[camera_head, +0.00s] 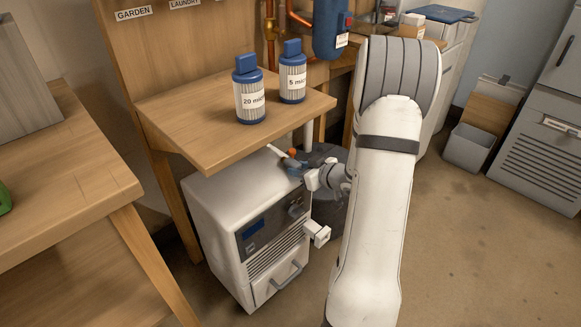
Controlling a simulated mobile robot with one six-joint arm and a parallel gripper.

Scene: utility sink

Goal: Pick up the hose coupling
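A small cluster with a white stick-like piece, an orange piece (292,152) and a blue-grey part (294,165) lies at the back right of the white cabinet's top (235,185). I cannot tell for sure whether the hose coupling is among these; no other piece in view is clearly it. My gripper (316,208) is at the cabinet's right front edge, below and right of the cluster. Its two pale fingers are wide apart, with nothing seen between them. My arm hides what lies behind it.
A wooden shelf (190,112) overhangs the cabinet and bears two blue-capped filter bottles, marked 20 (249,100) and 5 (292,83). A wooden bench (60,190) stands at left. A grey bin (468,150) is at back right. The floor at right is clear.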

